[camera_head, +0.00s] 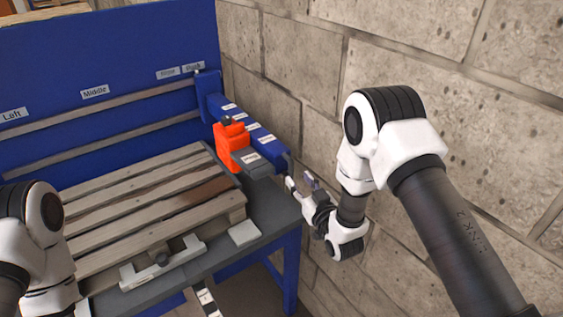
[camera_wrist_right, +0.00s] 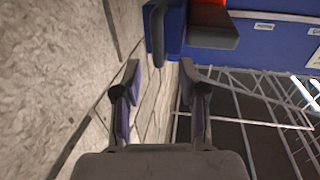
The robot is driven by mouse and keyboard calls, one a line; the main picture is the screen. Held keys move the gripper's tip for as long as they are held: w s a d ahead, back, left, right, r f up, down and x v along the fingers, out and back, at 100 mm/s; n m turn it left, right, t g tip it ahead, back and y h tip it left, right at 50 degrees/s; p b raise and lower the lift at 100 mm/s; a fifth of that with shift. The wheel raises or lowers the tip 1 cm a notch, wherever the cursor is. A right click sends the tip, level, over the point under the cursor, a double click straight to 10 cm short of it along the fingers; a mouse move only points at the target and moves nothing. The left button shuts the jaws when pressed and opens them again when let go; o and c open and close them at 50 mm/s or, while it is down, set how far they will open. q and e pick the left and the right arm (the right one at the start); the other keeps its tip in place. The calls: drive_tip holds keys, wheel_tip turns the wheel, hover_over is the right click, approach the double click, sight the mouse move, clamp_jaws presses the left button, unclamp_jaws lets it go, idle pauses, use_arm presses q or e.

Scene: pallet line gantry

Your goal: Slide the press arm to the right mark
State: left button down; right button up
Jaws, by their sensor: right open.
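The press arm (camera_head: 262,140) is a blue beam with several small white labels, reaching out from the right end of the railed blue panel. Its mount sits just right of the right-hand label (camera_head: 193,67), whose text is hard to read. An orange carriage (camera_head: 228,141) with a dark plate rides on it. My right gripper (camera_head: 300,186) is open and empty, close to the beam's near end. In the right wrist view a dark handle (camera_wrist_right: 158,32) on the beam lies ahead of the open fingers (camera_wrist_right: 158,75), apart from them. My left gripper is out of view; only its arm shows.
A wooden pallet (camera_head: 150,205) lies on the grey table (camera_head: 265,205) below the arm, with a light grey bracket (camera_head: 160,266) at its front. A stone wall (camera_head: 410,60) stands close on the right. The Left (camera_head: 14,114) and Middle (camera_head: 95,91) labels are further left.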

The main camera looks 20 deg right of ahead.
sight(291, 170)
drive_tip(key=w, duration=0.2)
drive_tip(key=w+p, duration=0.1)
drive_tip(key=w, duration=0.1)
drive_tip(key=w+p, duration=0.1)
drive_tip(key=w, duration=0.1)
drive_tip(key=shift+w+a+f, duration=0.15)
drive_tip(key=shift+w+a, duration=0.2)
drive_tip(key=shift+a, duration=0.1)
clamp_jaws()
drive_tip(key=shift+s, duration=0.1)
